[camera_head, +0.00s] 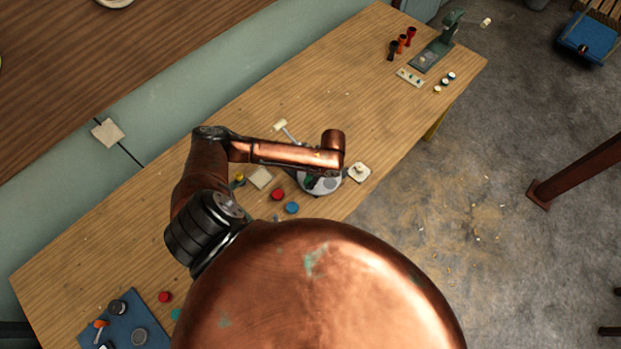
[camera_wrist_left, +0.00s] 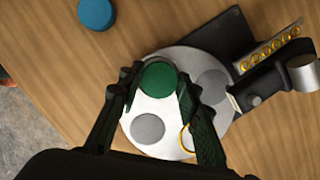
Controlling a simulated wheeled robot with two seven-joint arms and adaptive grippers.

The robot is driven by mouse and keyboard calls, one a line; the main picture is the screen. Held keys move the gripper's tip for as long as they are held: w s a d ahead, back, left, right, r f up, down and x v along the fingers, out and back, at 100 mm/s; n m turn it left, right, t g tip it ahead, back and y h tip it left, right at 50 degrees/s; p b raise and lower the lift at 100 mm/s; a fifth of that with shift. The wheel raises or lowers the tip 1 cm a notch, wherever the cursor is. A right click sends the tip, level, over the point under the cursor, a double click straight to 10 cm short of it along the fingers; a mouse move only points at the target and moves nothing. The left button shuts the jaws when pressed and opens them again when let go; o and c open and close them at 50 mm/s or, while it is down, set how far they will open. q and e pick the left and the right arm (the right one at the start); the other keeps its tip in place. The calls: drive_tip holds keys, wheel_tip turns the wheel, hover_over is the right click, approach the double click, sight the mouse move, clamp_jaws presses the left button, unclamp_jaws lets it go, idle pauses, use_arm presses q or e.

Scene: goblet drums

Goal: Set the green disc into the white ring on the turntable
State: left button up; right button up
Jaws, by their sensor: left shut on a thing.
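The green disc (camera_wrist_left: 158,78) is held between the fingertips of my left gripper (camera_wrist_left: 157,82) in the left wrist view. The gripper is shut on it, above the round turntable (camera_wrist_left: 174,55). The turntable's top shows a grey round patch (camera_wrist_left: 147,129) on a white area, another grey patch (camera_wrist_left: 212,86), and part of a yellow ring (camera_wrist_left: 186,138) beside the right finger. I cannot tell clearly which mark is the white ring. In the head view my copper left arm covers part of the turntable (camera_head: 328,184). My right gripper is not seen.
A blue disc (camera_head: 291,208) and a red disc (camera_head: 278,194) lie beside the turntable. A dark fixture with a light cylinder (camera_wrist_left: 302,74) adjoins the turntable.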

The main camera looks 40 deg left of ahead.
use_arm(q)
drive_tip(key=shift+s+d+f, duration=0.1)
drive_tip(key=shift+s+f, duration=0.1)
drive_tip(key=shift+f, duration=0.4)
drive_tip(key=o, duration=0.9)
drive_tip(key=shift+w+f, duration=0.1)
drive_tip(key=shift+f, duration=0.1)
drive_tip(key=shift+c, duration=0.2)
drive_tip(key=shift+r, duration=0.15)
drive_tip(key=shift+w+r, duration=0.1)
drive_tip(key=shift+r, duration=0.45)
drive_tip(key=v, duration=1.2)
drive_tip(key=shift+r, duration=0.15)
